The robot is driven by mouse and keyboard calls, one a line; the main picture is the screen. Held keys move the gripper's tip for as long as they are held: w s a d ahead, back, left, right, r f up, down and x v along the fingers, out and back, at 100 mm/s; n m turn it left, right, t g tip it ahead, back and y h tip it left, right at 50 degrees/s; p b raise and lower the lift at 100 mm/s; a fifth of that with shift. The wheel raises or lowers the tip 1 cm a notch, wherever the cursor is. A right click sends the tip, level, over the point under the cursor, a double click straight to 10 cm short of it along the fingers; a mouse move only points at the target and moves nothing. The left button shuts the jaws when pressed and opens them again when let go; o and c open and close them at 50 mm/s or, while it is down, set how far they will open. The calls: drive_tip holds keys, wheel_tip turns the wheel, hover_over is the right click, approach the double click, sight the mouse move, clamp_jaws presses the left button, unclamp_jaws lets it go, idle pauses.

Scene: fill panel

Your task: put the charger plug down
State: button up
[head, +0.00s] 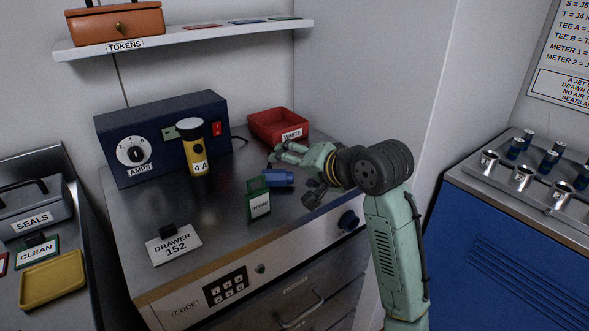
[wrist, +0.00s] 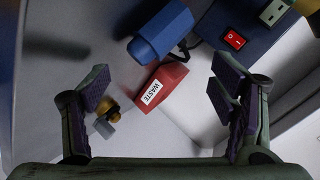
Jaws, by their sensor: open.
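The blue piece (head: 278,177), which I take to be the charger plug, appears on the dark counter top (head: 215,215), next to the green IN USE sign (head: 259,203). Its underside contact is not clearly visible. In the wrist view the blue plug (wrist: 161,36) shows near the top middle, just beyond the fingertips. My gripper (head: 293,174) is open, with one finger toward the red bin and the other toward the counter's front. In the wrist view my gripper (wrist: 160,82) has its fingers wide apart, with nothing clamped between them.
A red WASTE bin (head: 275,124) stands behind my gripper. The blue AMPS unit (head: 113,137) is at the back left, with a yellow flashlight (head: 197,160) before it. A DRAWER 152 sign (head: 174,244) is at the front. Counter between sign and flashlight is clear.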

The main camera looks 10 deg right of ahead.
drive_tip(key=b+v, duration=0.1)
drive_tip(key=v, duration=1)
drive_tip(key=shift+d, duration=0.1)
